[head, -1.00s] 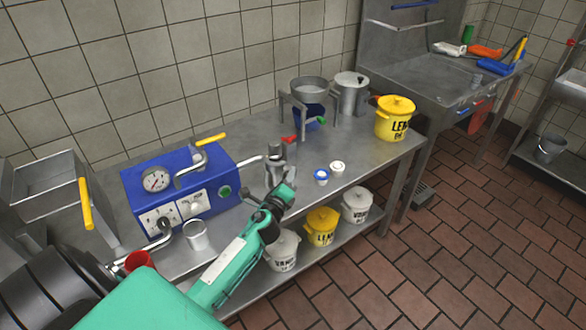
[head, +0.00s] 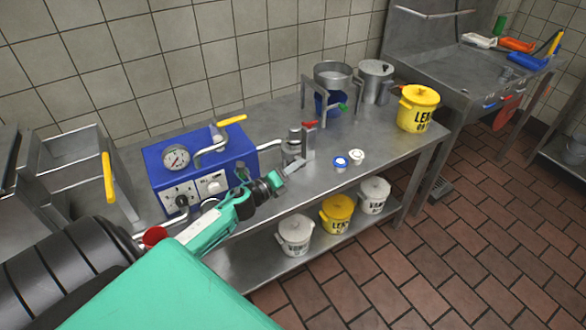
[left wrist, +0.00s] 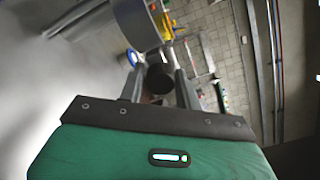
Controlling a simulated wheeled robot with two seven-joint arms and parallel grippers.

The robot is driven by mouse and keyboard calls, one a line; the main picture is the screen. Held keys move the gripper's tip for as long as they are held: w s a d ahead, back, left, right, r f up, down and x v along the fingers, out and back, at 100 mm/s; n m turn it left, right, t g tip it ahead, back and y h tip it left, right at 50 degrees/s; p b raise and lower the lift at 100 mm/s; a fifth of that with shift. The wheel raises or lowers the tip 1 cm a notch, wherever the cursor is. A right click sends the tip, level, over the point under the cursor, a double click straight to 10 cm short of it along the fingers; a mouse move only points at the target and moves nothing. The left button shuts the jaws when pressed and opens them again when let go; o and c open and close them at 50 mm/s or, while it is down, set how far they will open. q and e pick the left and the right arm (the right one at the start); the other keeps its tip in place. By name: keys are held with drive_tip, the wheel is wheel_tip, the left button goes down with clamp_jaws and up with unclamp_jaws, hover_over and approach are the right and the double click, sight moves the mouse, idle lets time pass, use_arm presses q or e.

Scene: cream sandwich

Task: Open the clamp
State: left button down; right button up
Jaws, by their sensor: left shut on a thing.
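A grey metal fitting that looks like the clamp (head: 293,147) stands upright on the steel table, right of the blue machine, where the machine's outlet pipe ends. My left gripper (head: 287,172) is close in front of its lower part in the head view. In the left wrist view the two fingers of my left gripper (left wrist: 159,88) are on either side of a dark round-ended piece (left wrist: 159,78). The gripper is shut on that piece; I cannot tell for certain which part of the clamp it is. My right gripper is not in view.
The blue machine (head: 203,165) with a gauge and yellow lever is left of the clamp. Small blue (head: 341,162) and white (head: 357,157) lids lie to its right. A pot on a stand (head: 333,77) and a yellow pot (head: 418,108) are farther back. The table's front edge runs beneath my arm.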

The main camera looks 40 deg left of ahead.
use_arm(q)
drive_tip(key=shift+a+r, duration=0.15)
drive_tip(key=shift+r, duration=0.05)
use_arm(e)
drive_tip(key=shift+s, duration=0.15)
use_arm(q)
drive_tip(key=c, duration=1.3)
unclamp_jaws()
drive_tip(key=shift+o, duration=1)
drive_tip(key=shift+f, duration=0.1)
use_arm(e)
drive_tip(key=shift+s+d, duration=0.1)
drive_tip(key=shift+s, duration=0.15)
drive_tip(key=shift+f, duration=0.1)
use_arm(q)
drive_tip(key=s+a+b, duration=0.2)
drive_tip(key=s, duration=1.1)
drive_tip(key=shift+s+b, duration=0.3)
drive_tip(key=shift+b, duration=0.1)
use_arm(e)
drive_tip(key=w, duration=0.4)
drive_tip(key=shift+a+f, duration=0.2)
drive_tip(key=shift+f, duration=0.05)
